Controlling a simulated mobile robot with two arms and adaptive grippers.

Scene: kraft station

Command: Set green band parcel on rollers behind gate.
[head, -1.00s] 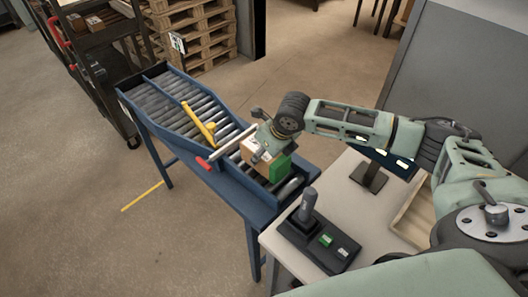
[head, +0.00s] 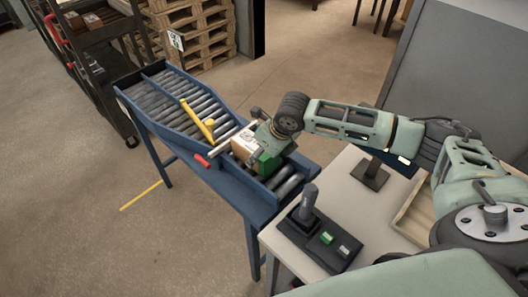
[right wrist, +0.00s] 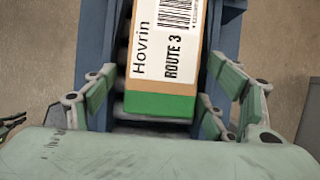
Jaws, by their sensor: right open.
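The parcel (head: 243,147) is a brown box with a green band (head: 267,164) at its near end. It is at the conveyor's rollers (head: 287,186), near the gate bar with a red end (head: 202,160). The box and gripper hide part of that bar, so contact cannot be told. My right gripper (head: 262,143) is at the parcel's near end. In the right wrist view, its open fingers (right wrist: 165,78) stand either side of the parcel (right wrist: 163,60), with gaps, and its label reads "Hovrin, ROUTE 3". My left gripper is out of view.
A yellow bar (head: 197,118) lies across the rollers farther up the blue conveyor (head: 229,187). A table (head: 285,242) with a control box (head: 318,241) and a shallow tray (head: 411,217) stands at the near right. A dark cart (head: 104,72) and pallets (head: 200,30) are behind.

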